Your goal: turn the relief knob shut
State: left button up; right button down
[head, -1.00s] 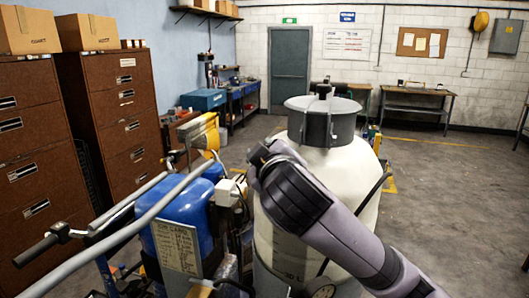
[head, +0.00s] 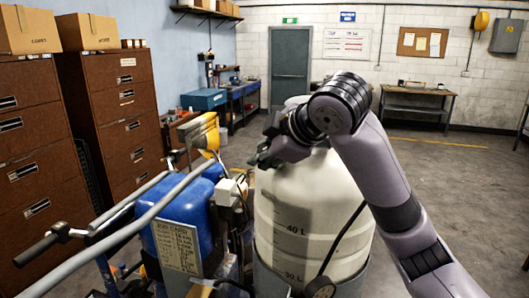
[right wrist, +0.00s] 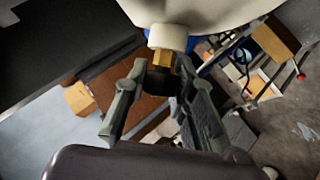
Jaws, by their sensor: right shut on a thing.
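The white tank (head: 300,215) with litre marks stands in the middle of the head view. My right gripper (head: 263,153) is at the tank's upper left side, with its arm coming over from the right. In the right wrist view, a white boss (right wrist: 168,37) and a brass fitting (right wrist: 162,58) stick out from the tank. The black relief knob (right wrist: 156,82) is at the end of the brass fitting. My right gripper (right wrist: 158,88) is shut on this knob, one finger on each side. The knob is hidden in the head view. My left gripper is not in view.
A blue tank (head: 185,220) with a label plate and a grey handlebar (head: 130,235) stand close on the left. A black hose (head: 340,240) runs down the white tank. Brown cabinets (head: 120,110) line the left wall. The floor on the right (head: 460,190) is clear.

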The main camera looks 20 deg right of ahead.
dwell(0.5)
jog(key=c, duration=1.3)
grip_release()
jog(key=shift+c, duration=0.2)
jog(key=v, duration=1.2)
jog(key=shift+w, duration=0.1)
